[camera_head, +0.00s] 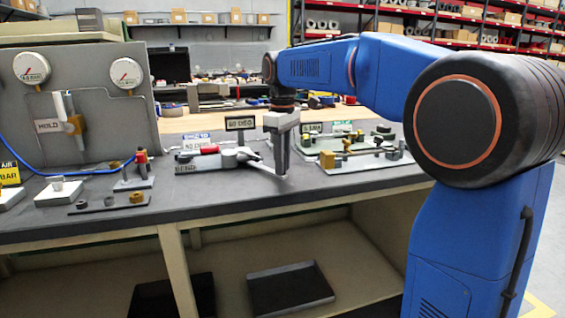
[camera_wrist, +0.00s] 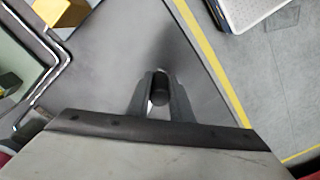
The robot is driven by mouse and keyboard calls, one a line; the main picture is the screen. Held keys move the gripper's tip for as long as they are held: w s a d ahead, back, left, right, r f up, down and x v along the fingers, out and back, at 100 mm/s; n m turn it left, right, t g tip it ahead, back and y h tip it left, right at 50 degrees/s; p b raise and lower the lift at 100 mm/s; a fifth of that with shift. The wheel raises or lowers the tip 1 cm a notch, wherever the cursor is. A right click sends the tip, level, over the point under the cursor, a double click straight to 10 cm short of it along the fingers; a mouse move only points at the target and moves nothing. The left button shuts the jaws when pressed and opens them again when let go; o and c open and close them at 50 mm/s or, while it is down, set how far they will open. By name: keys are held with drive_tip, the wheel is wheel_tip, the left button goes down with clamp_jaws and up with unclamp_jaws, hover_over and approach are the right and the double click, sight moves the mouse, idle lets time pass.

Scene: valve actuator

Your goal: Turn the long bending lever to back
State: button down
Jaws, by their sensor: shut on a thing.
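The bending tool (camera_head: 195,166) sits on the grey bench top, with a "BEND" label on its front and a red part on top. Its long bending lever (camera_head: 262,167) reaches from the tool's pivot to the right, toward the bench's front edge. My gripper (camera_head: 281,172) points down at the lever's outer end, its fingers close together. In the wrist view my gripper (camera_wrist: 161,100) has a finger on each side of a dark rounded end of the lever (camera_wrist: 160,84). The rest of the lever is hidden in that view.
A "60 DEG" sign (camera_head: 240,123) stands behind the tool. A fixture board (camera_head: 368,160) with several small parts lies to the right. A gauge panel (camera_head: 95,105) stands at the left. A small stand with red and brown parts (camera_head: 134,183) is left of the tool.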

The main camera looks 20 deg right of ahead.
drive_tip(key=shift+w+d+n, duration=0.25)
drive_tip(key=shift+d+n, duration=0.05)
drive_tip(key=shift+d, duration=0.15)
drive_tip(key=w+d+n, duration=0.2)
drive_tip(key=w+d, duration=0.1)
drive_tip(key=w+d+n, duration=0.3)
drive_tip(key=w, duration=0.1)
drive_tip(key=shift+d, duration=0.3)
drive_tip(key=w+n, duration=0.1)
drive_tip(key=w, duration=0.1)
drive_tip(key=w+d+n, duration=0.1)
drive_tip(key=w+n, duration=0.1)
drive_tip(key=w+d+n, duration=0.1)
drive_tip(key=w, duration=0.2)
drive_tip(key=shift+d+n, duration=0.25)
drive_tip(key=shift+n, duration=0.05)
drive_tip(key=shift+w+n, duration=0.7)
drive_tip(key=shift+w, duration=0.45)
drive_tip(key=c, duration=1.6)
unclamp_jaws()
